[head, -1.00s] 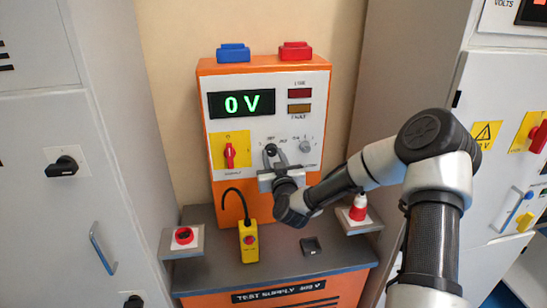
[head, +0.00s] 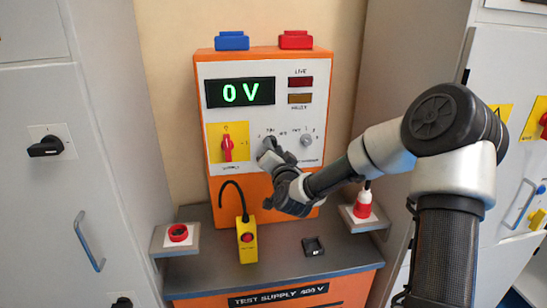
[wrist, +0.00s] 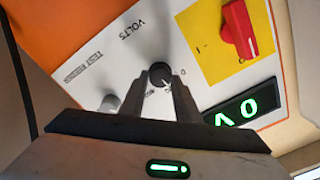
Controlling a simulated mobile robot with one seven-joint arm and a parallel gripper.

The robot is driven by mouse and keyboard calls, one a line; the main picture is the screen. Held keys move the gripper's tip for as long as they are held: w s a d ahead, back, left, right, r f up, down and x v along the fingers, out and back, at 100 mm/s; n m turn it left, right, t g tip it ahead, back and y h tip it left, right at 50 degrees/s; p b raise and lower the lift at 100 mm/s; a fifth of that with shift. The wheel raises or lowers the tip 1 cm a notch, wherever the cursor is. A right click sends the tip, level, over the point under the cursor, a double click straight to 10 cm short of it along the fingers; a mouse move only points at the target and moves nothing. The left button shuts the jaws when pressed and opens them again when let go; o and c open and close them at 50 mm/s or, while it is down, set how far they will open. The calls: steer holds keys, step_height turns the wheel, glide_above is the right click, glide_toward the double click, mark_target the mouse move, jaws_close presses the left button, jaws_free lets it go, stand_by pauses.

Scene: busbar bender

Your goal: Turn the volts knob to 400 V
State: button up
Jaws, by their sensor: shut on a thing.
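The volts knob (wrist: 161,75) is a small black dial on the white panel of the orange test supply (head: 205,180). In the wrist view it sits between the fingertips of my gripper (wrist: 160,82), beside the VOLTS lettering and a "0" mark. My gripper is shut on it. In the head view my gripper (head: 268,152) largely covers the knob at the panel's lower middle. The green display (head: 240,92) reads 0 V; it also shows upside down in the wrist view (wrist: 243,110). The knob's exact pointer direction is hard to tell.
A grey knob (head: 306,140) is right of my gripper, and a red switch on a yellow plate (head: 227,147) is left. Below are a yellow pendant (head: 247,243), a red button (head: 178,233) and a red-and-white plug (head: 363,204). Grey cabinets flank the supply.

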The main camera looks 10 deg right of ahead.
steer(key=shift+f+m+b, duration=0.15)
steer(key=shift+m+b, duration=4.25)
steer(key=shift+m, duration=3.1)
steer(key=o, duration=1)
steer(key=shift+o, duration=0.2)
